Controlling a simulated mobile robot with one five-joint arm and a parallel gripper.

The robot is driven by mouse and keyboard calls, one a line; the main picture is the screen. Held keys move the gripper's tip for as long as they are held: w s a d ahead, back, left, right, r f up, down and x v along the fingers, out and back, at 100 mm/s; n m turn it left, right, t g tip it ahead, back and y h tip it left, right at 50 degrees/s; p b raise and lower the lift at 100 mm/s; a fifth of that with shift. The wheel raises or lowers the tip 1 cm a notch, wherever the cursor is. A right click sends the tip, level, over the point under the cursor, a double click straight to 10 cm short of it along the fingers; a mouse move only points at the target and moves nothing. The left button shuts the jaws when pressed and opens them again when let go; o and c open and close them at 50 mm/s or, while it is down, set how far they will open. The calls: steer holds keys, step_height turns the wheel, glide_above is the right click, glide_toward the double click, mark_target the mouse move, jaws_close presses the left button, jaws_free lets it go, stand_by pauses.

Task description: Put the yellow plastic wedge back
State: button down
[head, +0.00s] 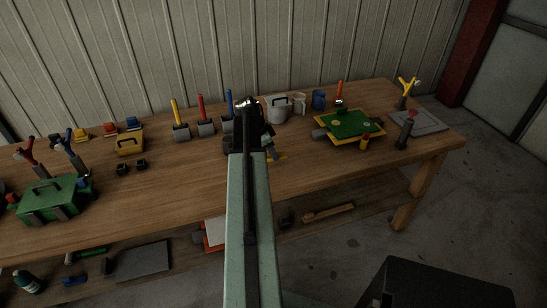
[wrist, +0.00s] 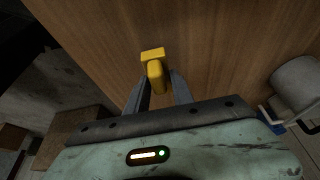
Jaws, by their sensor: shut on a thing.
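The yellow plastic wedge (wrist: 153,56) is between the two grey fingers of my gripper (wrist: 157,82) in the wrist view. The gripper is shut on it, with the wedge's wider end past the fingertips, against a background of brown wood. In the head view my gripper (head: 270,148) is over the middle of the workbench (head: 190,172), largely hidden behind my own arm. A small yellow patch (head: 279,157) shows beside it, probably the wedge. I cannot tell whether the wedge touches the bench.
Yellow, red and blue upright-handled tools (head: 203,115) stand left of my gripper. A grey container (head: 278,108) stands behind it. A green board with yellow edging (head: 350,124) lies to the right. A green toolbox (head: 53,200) is at far left. Bare wood lies front left and right.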

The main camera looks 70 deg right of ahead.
step_height(320, 180, down, 4)
steer(key=b, duration=0.2)
steer(key=shift+r+b, duration=0.1)
steer(key=shift+b, duration=0.2)
steer(key=shift+r, duration=0.2)
steer(key=shift+f, duration=0.15)
steer(key=c, duration=1.1)
jaws_free()
